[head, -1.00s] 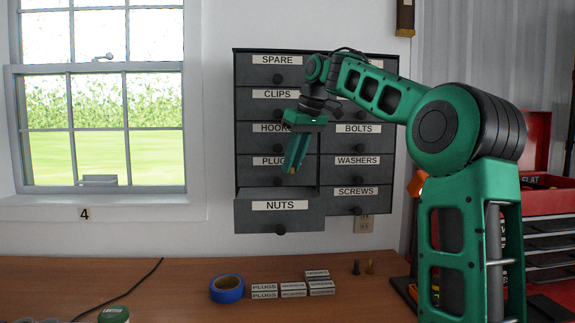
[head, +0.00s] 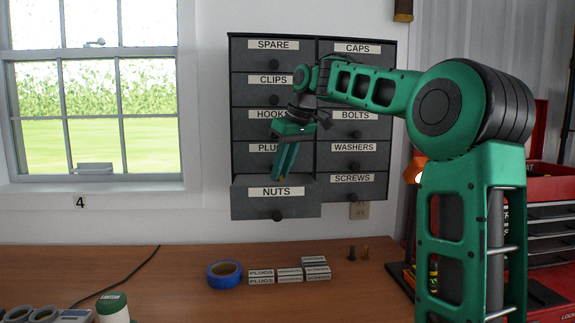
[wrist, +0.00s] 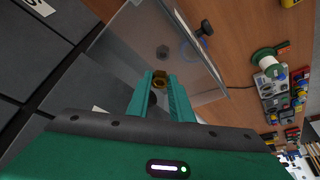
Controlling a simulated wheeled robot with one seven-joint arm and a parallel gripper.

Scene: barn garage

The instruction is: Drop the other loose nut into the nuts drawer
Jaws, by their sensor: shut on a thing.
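My gripper (head: 281,178) is shut on a small brass-coloured nut (wrist: 160,77), which sits between the fingertips in the wrist view. The nuts drawer (head: 277,207), labelled NUTS, is pulled out at the bottom left of the grey cabinet. My fingers point down over its opening, just behind its front panel in the head view. In the wrist view the drawer's inside (wrist: 128,45) lies under the fingertips. A grey nut (wrist: 163,51) lies in it, apart from the held nut. I cannot tell the exact height of the held nut above the drawer floor.
The other cabinet drawers, such as SCREWS (head: 351,188), look shut. Below, the wooden bench (head: 200,262) holds blue tape (head: 224,274), small labelled boxes (head: 289,274) and two upright bolts (head: 351,253). A red tool chest (head: 556,212) stands at the right.

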